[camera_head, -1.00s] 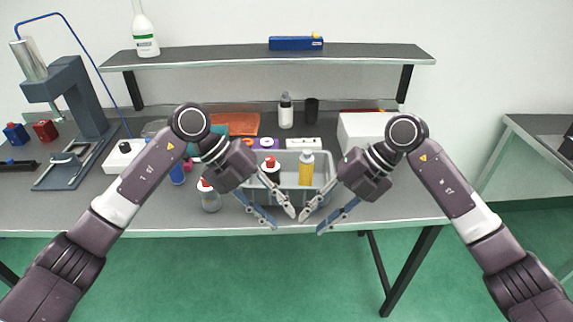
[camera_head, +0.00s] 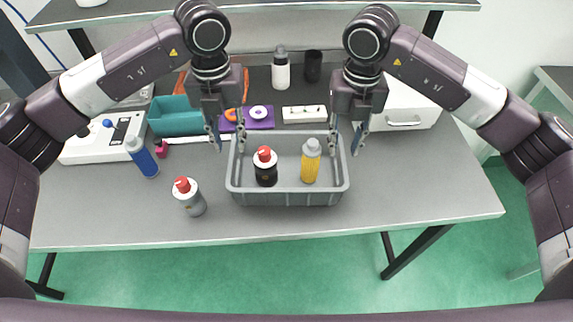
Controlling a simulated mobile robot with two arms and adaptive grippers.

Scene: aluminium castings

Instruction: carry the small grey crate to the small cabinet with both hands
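The small grey crate (camera_head: 288,198) stands on the table near its front edge. It holds a dark bottle with a red cap (camera_head: 265,168) and a yellow bottle with a grey cap (camera_head: 310,163). My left gripper (camera_head: 229,146) is open, pointing down at the crate's left side, with one finger on either side of the wall line in the picture. My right gripper (camera_head: 345,148) is open likewise at the right side. I cannot tell whether either touches the crate. The small cabinet (camera_head: 412,108), white with a handle, stands to the right, partly behind my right arm.
A grey bottle with a red cap (camera_head: 190,198) stands left of the crate, and a blue bottle (camera_head: 142,156) farther left. A teal bin (camera_head: 176,118) and a purple tray (camera_head: 258,118) lie behind. The table (camera_head: 420,190) is clear right of the crate.

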